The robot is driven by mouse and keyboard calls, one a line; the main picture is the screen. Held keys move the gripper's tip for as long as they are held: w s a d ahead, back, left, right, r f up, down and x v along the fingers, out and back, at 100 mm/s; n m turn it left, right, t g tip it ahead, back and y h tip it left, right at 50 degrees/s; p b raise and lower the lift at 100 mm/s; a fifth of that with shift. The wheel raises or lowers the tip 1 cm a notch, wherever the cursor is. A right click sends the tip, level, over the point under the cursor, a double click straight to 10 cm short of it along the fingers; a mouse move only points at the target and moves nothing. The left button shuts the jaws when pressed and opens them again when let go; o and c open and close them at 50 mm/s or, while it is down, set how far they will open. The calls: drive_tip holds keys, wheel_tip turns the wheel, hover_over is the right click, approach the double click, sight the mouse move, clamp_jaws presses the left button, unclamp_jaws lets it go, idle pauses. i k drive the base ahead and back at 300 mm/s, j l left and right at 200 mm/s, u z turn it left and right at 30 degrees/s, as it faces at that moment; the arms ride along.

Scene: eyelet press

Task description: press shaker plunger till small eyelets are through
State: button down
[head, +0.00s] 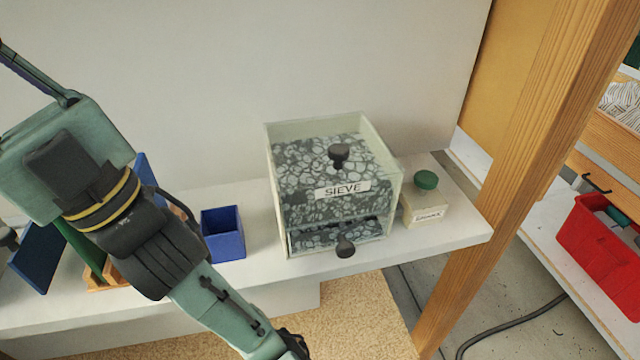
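A clear-walled box labelled SIEVE (343,189) stands on the white shelf. Its upper part is filled with a grey and white ring-like pattern, seemingly eyelets (310,178). A black knob (339,155) sits on top. Below, a drawer (318,239) with similar small rings has a black knob (345,246) on its front. Right of it is a small cream box (422,208) with a green round button (426,180), seemingly the shaker plunger; its label is too small to read. My arm crosses the left side, well apart from both boxes. My gripper is not visible.
A blue open bin (223,238) stands left of the sieve. Blue and green panels and a wooden rack (97,278) are partly behind my arm. A wooden post (500,190) rises at the shelf's right end. A red crate (600,238) sits on another surface further right.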

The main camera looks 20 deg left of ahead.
sight(425, 180)
drive_tip(key=k, duration=0.1)
drive_tip(key=l+u, duration=0.2)
drive_tip(key=l, duration=0.2)
drive_tip(key=k+l+u, duration=0.15)
drive_tip(key=l, duration=0.3)
drive_tip(key=i+l+u, duration=0.1)
drive_tip(key=l, duration=0.2)
drive_tip(key=i+l+u, duration=0.15)
drive_tip(key=l, duration=0.2)
drive_tip(key=i+l, duration=0.35)
drive_tip(key=l, duration=0.1)
